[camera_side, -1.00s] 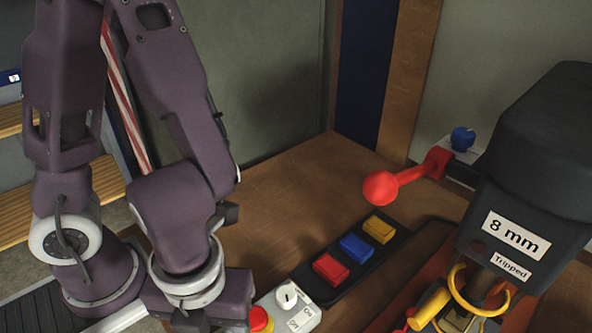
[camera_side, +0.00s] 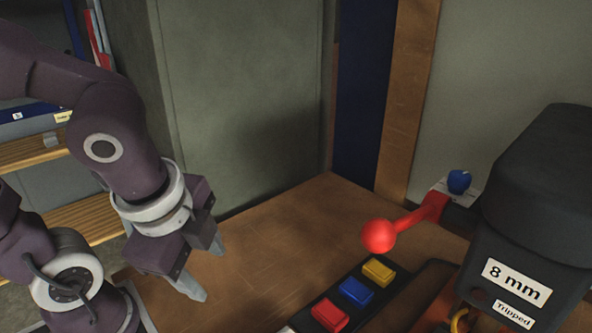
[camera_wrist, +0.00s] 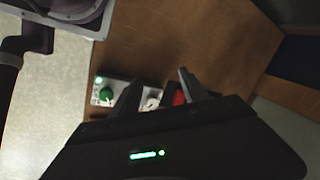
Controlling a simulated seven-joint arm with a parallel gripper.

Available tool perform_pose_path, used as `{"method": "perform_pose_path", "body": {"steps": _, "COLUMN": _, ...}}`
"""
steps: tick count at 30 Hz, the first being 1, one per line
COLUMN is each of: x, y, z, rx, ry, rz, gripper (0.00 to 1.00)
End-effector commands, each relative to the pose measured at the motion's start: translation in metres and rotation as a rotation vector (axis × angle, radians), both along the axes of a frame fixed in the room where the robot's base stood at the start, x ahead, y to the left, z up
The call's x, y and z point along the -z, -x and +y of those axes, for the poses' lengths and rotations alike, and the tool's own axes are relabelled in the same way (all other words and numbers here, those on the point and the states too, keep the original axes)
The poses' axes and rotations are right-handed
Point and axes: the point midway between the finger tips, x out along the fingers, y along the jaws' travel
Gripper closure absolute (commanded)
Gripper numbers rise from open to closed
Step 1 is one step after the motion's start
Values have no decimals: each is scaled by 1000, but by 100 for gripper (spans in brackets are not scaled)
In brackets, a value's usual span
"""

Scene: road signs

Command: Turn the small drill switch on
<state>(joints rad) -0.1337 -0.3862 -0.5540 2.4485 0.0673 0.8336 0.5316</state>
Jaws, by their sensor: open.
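My gripper (camera_side: 200,265) is at the lower left of the side view, raised above the wooden table, with its two grey fingers apart and nothing between them. In the wrist view my gripper (camera_wrist: 158,82) points at a pale control box (camera_wrist: 120,93), which has a green knob (camera_wrist: 106,94) with a lit green spot beside it. A white knob (camera_wrist: 152,102) shows between the fingers. The box is not seen in the side view now. The dark drill (camera_side: 540,200) on the right carries labels "8 mm" and "Tripped". I cannot tell which control is the small drill switch.
A button strip with red (camera_side: 329,315), blue (camera_side: 356,291) and yellow (camera_side: 378,270) buttons lies on the table (camera_side: 290,230). A red ball-ended lever (camera_side: 378,237) sticks out from the drill towards it. A blue knob (camera_side: 459,181) is behind the lever.

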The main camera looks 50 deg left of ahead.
Motion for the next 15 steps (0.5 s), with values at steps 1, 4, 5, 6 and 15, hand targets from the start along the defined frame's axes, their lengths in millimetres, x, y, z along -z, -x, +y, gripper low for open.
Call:
{"method": "perform_pose_path", "body": {"steps": 1, "x": -9, "y": -1, "z": 7, "rx": -114, "ry": 42, "rz": -50, "gripper": 48}}
{"method": "perform_pose_path", "body": {"steps": 4, "x": -24, "y": 0, "z": 22, "rx": -355, "ry": 153, "rz": -137, "gripper": 48}}
{"method": "perform_pose_path", "body": {"steps": 5, "x": -29, "y": 0, "z": 27, "rx": -427, "ry": 193, "rz": -161, "gripper": 48}}
{"method": "perform_pose_path", "body": {"steps": 6, "x": -35, "y": 1, "z": 32, "rx": -519, "ry": 249, "rz": -191, "gripper": 48}}
{"method": "perform_pose_path", "body": {"steps": 15, "x": -81, "y": -7, "z": 36, "rx": -879, "ry": 535, "rz": -237, "gripper": 48}}
